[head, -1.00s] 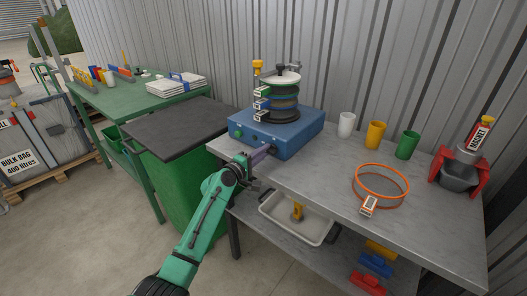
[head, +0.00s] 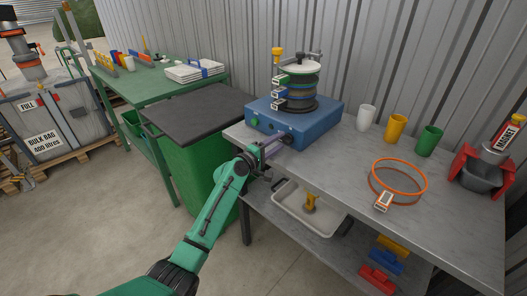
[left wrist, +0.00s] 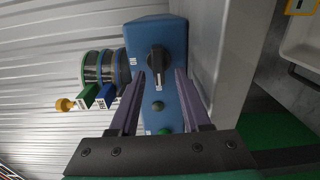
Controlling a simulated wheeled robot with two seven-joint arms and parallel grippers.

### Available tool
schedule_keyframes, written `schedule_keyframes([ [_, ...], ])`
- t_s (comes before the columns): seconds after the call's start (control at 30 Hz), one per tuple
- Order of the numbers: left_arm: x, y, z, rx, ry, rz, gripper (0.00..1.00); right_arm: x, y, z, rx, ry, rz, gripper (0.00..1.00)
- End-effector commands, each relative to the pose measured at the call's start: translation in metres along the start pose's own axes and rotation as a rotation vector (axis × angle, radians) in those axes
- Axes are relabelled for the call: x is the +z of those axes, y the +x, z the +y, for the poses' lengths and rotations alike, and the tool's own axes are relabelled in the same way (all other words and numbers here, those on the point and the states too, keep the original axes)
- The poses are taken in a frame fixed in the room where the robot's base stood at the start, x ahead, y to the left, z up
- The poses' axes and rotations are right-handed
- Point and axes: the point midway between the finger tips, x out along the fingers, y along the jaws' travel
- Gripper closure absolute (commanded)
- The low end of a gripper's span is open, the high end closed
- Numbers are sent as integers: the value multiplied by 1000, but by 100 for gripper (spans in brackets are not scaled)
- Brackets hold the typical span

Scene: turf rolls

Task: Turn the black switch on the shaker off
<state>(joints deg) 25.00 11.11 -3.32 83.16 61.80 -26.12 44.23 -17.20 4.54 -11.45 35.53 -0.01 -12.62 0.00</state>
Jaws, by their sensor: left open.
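The shaker (head: 318,128) is a blue box on the grey bench, with a stack of sieves (head: 295,85) on top. In the left wrist view its front panel shows the black switch (left wrist: 156,60), a knob with a raised bar lying roughly up and down the picture. A small white label sits to the left of the switch. My left gripper (head: 282,145) is at the shaker's front. In the left wrist view its two purple fingers (left wrist: 160,73) are apart, with the switch just beyond and between the tips. I cannot tell whether they touch it. My right gripper is not in view.
Below the switch are a green button (left wrist: 157,106) and another round control. White, yellow (head: 396,128) and green cups, an orange-rimmed sieve (head: 398,178) and a magnet in a red holder stand right. A white tray (head: 300,212) is on the lower shelf. A green bin (head: 190,170) stands left.

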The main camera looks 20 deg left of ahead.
Motion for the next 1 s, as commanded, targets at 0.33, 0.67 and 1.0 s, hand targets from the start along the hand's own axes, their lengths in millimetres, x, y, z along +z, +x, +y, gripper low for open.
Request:
schedule_keyframes([
  [0.33, 0, -74, -2, -4, 2, 0, 52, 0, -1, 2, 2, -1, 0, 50],
  [0.67, 1, -133, -1, -2, 0, -2, 52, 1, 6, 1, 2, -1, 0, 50],
  [1.0, 0, -134, 0, -1, -1, -1, 52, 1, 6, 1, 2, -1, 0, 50],
])
